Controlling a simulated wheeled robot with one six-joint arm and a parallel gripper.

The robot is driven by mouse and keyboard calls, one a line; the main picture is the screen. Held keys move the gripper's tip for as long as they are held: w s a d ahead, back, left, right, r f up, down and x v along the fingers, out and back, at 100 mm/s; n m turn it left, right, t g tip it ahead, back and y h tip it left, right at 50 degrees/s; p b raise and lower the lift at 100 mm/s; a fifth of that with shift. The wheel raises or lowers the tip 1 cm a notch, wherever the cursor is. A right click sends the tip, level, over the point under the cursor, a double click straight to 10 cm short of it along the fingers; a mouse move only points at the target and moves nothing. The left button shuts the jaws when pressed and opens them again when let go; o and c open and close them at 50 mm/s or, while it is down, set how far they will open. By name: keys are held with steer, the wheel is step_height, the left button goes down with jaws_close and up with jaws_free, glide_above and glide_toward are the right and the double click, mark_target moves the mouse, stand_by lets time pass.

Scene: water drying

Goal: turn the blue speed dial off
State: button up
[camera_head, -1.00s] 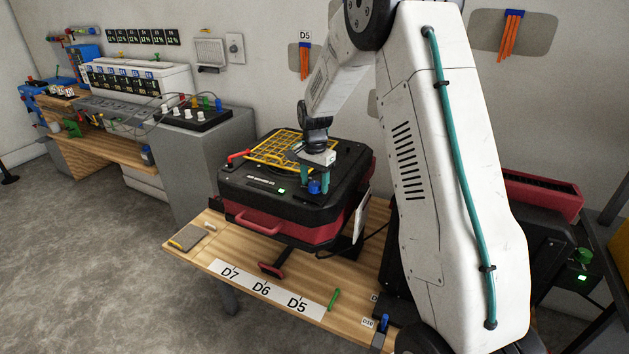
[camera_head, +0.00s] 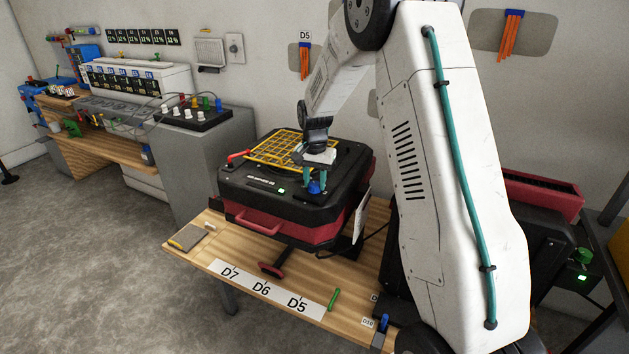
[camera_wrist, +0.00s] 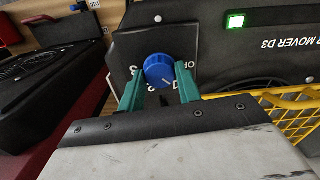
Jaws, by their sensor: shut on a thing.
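The blue speed dial (camera_head: 314,187) sits on the front right corner of the black-topped, red-sided machine (camera_head: 340,200).
A yellow grid (camera_head: 277,148) and a red handle (camera_head: 238,154) lie on the machine's top. A green-lit display (camera_wrist: 235,21) is beside the dial. The wooden bench (camera_head: 205,252) holds a green stick (camera_head: 334,299) and a grey pad (camera_head: 188,237).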

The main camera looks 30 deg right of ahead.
mark_target(315, 184)
steer(key=n, duration=0.4)
steer(key=shift+n, duration=0.3)
steer(key=n, duration=0.4)
steer(key=shift+n, duration=0.3)
steer(key=o, duration=1)
steer(key=shift+c, duration=0.2)
steer(key=shift+r, duration=0.1)
step_height(315, 184, up, 8)
steer(key=shift+f, duration=0.15)
